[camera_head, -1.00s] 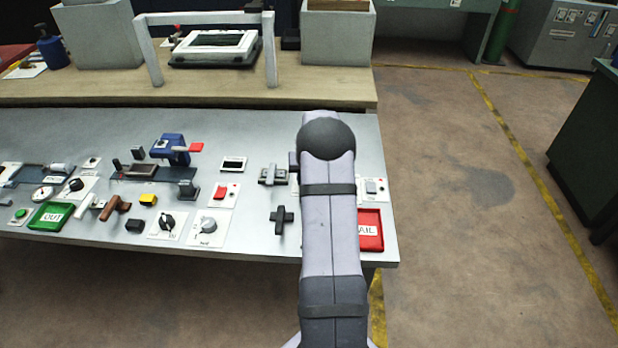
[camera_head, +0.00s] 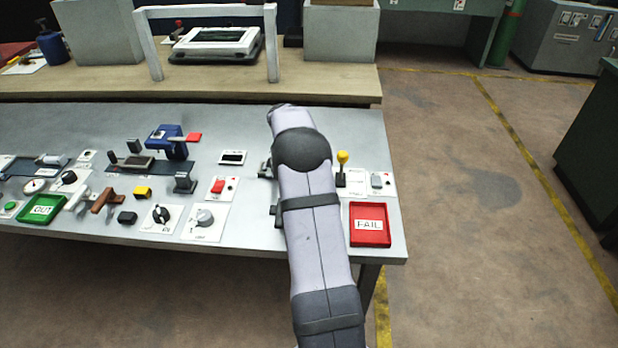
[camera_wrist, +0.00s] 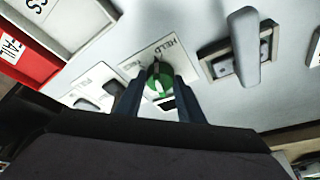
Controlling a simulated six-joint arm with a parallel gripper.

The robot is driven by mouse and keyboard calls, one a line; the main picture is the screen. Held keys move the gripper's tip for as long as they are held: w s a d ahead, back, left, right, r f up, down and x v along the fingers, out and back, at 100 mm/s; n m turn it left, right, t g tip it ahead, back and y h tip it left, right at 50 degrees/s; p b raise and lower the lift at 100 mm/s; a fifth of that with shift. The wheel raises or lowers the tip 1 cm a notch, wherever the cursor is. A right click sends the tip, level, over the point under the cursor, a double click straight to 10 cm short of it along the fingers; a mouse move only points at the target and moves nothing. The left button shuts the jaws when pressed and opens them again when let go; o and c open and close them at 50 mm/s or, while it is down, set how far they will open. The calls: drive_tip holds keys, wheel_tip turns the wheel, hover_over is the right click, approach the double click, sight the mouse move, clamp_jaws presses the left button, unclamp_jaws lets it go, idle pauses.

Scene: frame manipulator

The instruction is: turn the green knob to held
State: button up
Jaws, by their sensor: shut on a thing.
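The green knob (camera_wrist: 158,85) is in the middle of the wrist view, on a white plate (camera_wrist: 145,62) lettered "HELD" on its upper edge. My gripper (camera_wrist: 158,88) has a dark finger on either side of the knob and is shut on it. A white mark shows on the knob's face, but I cannot tell exactly which position it points to. In the head view, my arm hides the knob and my gripper.
A grey bar handle (camera_wrist: 244,48) stands right of the knob in the wrist view. The red FAIL tray (camera_head: 370,225) and a yellow-topped lever (camera_head: 342,160) are right of my arm. Switches and a dial (camera_head: 204,217) crowd the panel to the left.

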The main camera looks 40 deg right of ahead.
drive_tip(key=shift+w+m+g, duration=0.2)
drive_tip(key=shift+m+g, duration=0.4)
drive_tip(key=shift+m, duration=1)
drive_tip(key=o, duration=1.1)
drive_tip(key=shift+c, duration=0.2)
drive_tip(key=b+v, duration=0.1)
drive_tip(key=v, duration=0.6)
drive_tip(key=shift+r, duration=0.25)
